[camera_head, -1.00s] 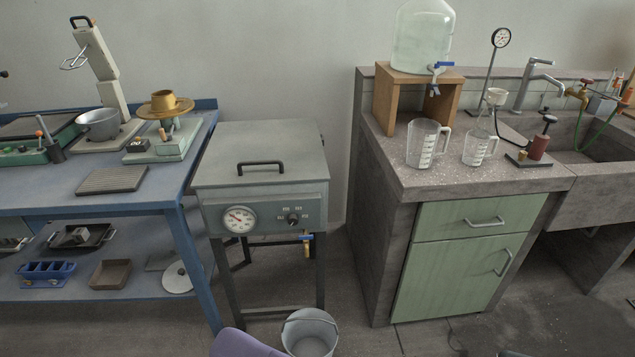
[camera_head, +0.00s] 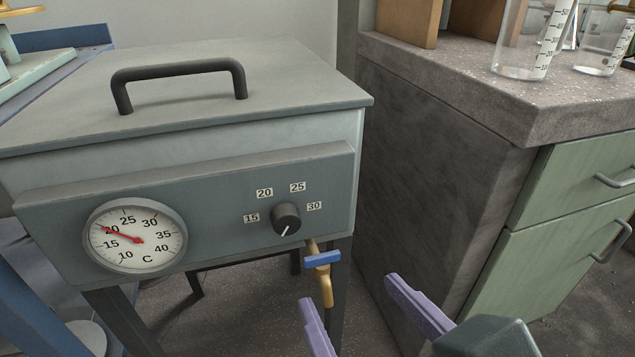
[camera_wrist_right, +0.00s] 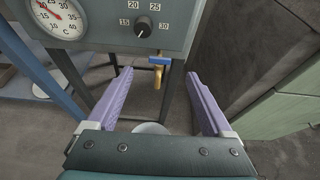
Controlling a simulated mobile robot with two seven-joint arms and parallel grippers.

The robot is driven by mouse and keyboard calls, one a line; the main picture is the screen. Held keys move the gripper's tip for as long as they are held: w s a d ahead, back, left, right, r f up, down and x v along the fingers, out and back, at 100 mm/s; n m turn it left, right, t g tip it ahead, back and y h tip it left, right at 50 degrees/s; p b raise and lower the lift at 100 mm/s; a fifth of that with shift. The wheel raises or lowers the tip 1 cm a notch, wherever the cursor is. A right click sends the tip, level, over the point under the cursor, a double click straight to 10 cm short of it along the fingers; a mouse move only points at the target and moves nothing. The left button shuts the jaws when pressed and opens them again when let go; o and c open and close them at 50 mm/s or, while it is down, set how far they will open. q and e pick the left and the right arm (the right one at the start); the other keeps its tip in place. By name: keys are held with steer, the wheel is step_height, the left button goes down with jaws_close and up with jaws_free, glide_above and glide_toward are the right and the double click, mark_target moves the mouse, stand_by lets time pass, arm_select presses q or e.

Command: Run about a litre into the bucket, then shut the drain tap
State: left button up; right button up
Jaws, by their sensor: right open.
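The drain tap (camera_head: 322,262) is brass with a blue lever and hangs below the front right of the grey water bath (camera_head: 180,190). Its lever lies crosswise to the downward spout, and I see no water running from it. The tap also shows in the right wrist view (camera_wrist_right: 158,68). My right gripper (camera_head: 350,292) is open and empty, its purple fingers below and in front of the tap, pointing toward it. In the right wrist view the tap appears between the fingertips. A pale piece of the bucket (camera_wrist_right: 152,128) shows below, mostly hidden by the gripper. My left gripper is out of view.
The bath's dark legs stand behind the tap. The stone bench side (camera_head: 430,190) and green drawers (camera_head: 575,180) close off the right. A dial (camera_head: 135,237) and black knob (camera_head: 286,218) are on the bath's front. Glass measuring jugs stand on the bench top.

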mark_target(323, 256)
steer(key=b+x, duration=0.2)
steer(key=x, duration=0.2)
steer(key=f+b+x, duration=0.1)
steer(key=x, duration=0.3)
steer(key=shift+b, duration=0.35)
steer(key=shift+w+a+f, duration=0.1)
steer(key=shift+w+f, duration=0.05)
steer(key=shift+w, duration=0.3)
jaws_close()
